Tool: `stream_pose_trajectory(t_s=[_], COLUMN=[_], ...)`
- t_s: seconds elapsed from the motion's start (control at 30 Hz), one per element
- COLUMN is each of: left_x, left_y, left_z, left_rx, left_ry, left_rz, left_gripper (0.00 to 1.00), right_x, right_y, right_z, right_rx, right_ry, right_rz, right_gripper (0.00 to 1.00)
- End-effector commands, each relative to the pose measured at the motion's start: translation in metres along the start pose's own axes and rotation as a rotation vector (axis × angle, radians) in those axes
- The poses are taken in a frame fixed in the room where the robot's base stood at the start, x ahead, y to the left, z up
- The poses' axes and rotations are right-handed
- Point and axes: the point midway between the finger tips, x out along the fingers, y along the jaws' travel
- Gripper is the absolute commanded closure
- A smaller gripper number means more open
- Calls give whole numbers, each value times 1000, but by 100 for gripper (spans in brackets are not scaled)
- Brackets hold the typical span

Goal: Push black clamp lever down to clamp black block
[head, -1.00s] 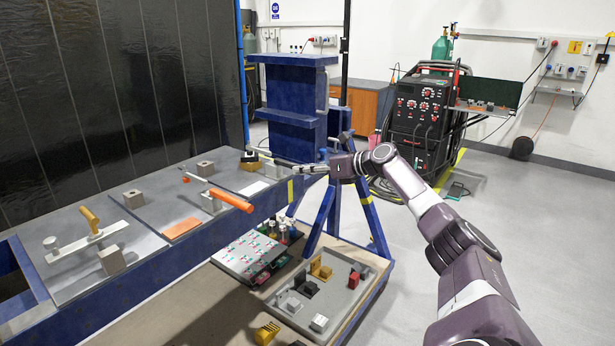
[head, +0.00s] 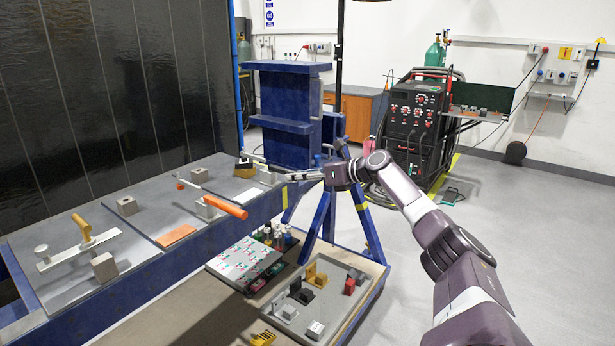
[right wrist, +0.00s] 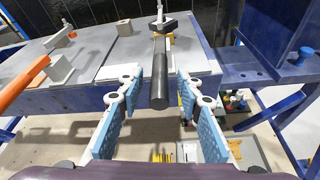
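The black clamp lever (right wrist: 160,78) is a dark bar in the right wrist view, its near end toward me. My right gripper (right wrist: 163,88) is open, its blue-padded fingers apart on either side of the lever, with visible gaps. In the head view my right gripper (head: 292,175) is at the far end of the bench, seen from the side. A dark piece on a yellowish base (head: 245,168) sits beyond it on the bench; I cannot tell whether it is the black block. My left gripper is not in view.
An orange-handled clamp (head: 225,206) and a yellow-handled clamp (head: 83,229) are along the bench. A grey tray (head: 335,318) with several blocks is below on a lower shelf. A blue steel stand (head: 282,110) rises close to my right gripper.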

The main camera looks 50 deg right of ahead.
Motion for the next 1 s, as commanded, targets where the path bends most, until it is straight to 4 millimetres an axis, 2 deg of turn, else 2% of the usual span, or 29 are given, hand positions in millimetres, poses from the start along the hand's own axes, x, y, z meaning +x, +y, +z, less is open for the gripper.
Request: stream_pose_trajectory(t_s=[0.53,1.0], left_x=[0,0], left_y=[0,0], left_z=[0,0], left_rx=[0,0], left_ry=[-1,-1], left_rz=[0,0], left_gripper=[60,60], right_x=[-42,-68], right_y=[-2,-2], right_z=[-2,-3], right_rx=[-1,0], right_ry=[4,4], right_rz=[-4,-3], right_gripper=[67,67])
